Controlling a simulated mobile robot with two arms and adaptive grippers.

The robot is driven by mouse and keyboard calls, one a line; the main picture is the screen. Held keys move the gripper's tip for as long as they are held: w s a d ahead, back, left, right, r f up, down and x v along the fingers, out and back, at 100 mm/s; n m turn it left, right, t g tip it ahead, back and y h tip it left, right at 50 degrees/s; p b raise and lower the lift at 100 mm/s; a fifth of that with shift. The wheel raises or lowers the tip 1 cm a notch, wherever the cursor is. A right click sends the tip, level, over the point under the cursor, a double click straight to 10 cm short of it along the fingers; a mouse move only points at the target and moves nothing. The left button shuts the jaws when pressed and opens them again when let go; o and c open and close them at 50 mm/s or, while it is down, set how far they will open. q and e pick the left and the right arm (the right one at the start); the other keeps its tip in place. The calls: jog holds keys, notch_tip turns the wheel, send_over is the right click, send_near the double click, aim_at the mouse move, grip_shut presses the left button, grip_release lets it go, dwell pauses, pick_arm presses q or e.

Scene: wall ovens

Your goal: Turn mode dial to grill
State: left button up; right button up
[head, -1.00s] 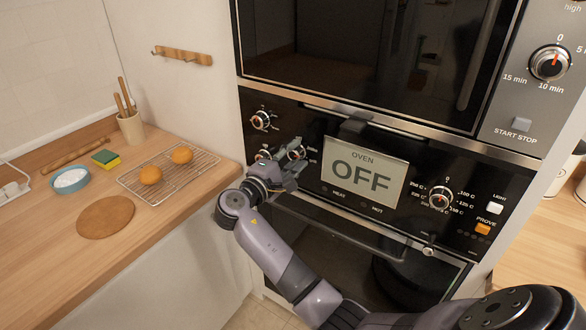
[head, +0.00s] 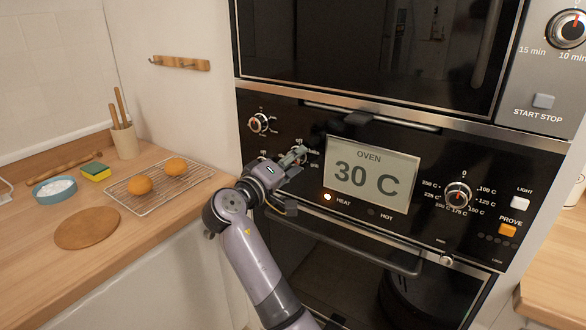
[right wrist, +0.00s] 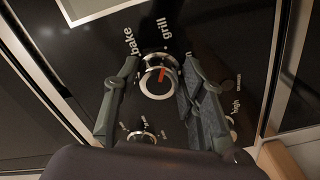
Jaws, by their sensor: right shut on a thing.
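The mode dial (right wrist: 158,83) is a round silver-rimmed knob with a red pointer. In the right wrist view its pointer is directed up and slightly right, toward the word "grill" (right wrist: 167,27); "bake" (right wrist: 130,41) stands to the left. My right gripper (head: 293,157) is at the oven panel left of the display, its fingers on both sides of the dial and shut on it. In the head view the gripper mostly hides the dial. My left gripper is out of view.
Another dial (head: 259,123) sits above left of my gripper, and a temperature dial (head: 458,195) right of the display. The oven door handle (head: 345,243) runs below. The counter at left holds a wire rack (head: 165,198) and a blue bowl (head: 54,189).

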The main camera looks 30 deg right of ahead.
jog(key=shift+f, duration=0.15)
dwell(0.3)
jog(key=o, duration=1.1)
jog(key=v, duration=0.7)
jog(key=shift+s+a, duration=0.1)
jog(key=shift+a, duration=0.15)
